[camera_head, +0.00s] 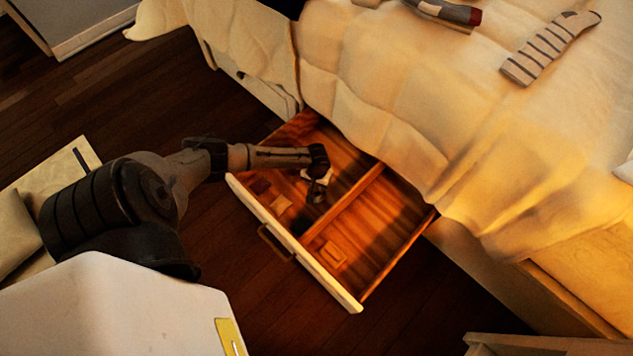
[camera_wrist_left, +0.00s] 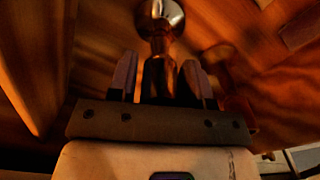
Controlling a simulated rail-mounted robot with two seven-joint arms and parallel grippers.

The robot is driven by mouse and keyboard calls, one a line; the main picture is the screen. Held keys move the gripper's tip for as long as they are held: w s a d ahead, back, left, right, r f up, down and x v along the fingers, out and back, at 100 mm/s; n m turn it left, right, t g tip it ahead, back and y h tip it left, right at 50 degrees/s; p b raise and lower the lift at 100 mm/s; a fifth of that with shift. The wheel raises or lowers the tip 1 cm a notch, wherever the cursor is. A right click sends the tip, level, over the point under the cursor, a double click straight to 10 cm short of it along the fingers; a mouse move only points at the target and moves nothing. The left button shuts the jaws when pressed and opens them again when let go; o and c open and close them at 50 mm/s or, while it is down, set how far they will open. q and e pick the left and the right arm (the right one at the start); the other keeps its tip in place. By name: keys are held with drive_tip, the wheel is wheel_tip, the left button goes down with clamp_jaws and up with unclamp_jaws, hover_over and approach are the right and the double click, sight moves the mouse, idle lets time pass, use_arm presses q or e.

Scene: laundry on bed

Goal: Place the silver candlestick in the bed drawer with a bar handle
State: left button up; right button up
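The bed drawer (camera_head: 383,228) is pulled out, with a pale front and a dark bar handle (camera_head: 275,243). A divider splits its wooden inside into two compartments. My left gripper (camera_head: 318,190) is inside the far-left compartment. In the left wrist view, the shiny silver candlestick (camera_wrist_left: 160,18) stands out between the two fingers of my left gripper (camera_wrist_left: 160,78). The fingers sit close on both sides of its stem and look shut on it. In the head view the candlestick is mostly hidden by the gripper. My right gripper is not in view.
Small flat blocks lie in the drawer, one (camera_head: 281,205) left of the divider and one (camera_head: 333,253) right of it. The bed (camera_head: 420,110) overhangs the drawer's back. A striped sock-like cloth (camera_head: 550,48) lies on the bed. Dark floor (camera_head: 250,300) is clear before the drawer.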

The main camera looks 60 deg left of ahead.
use_arm(q)
drive_tip(key=shift+o, duration=1.2)
wheel_tip(320, 180, up, 12)
drive_tip(key=p, duration=0.8)
drive_tip(key=s+d+r+m+t+h, duration=0.1)
drive_tip(key=s+d+r+m, duration=0.15)
drive_tip(key=d, duration=0.45)
drive_tip(key=s+d+r+m, duration=0.1)
drive_tip(key=s+d+m, duration=0.25)
drive_tip(key=d, duration=0.35)
drive_tip(key=s+d+r+m+t+h, duration=0.1)
drive_tip(key=s+d+r+m, duration=0.15)
drive_tip(key=d, duration=0.45)
drive_tip(key=s+d+r+m+t+y, duration=0.1)
drive_tip(key=s+r, duration=0.6)
drive_tip(key=r, duration=0.3)
drive_tip(key=shift+s+d+r+t+y, duration=0.2)
drive_tip(key=shift+s+t+y, duration=0.1)
drive_tip(key=shift+s+y, duration=0.1)
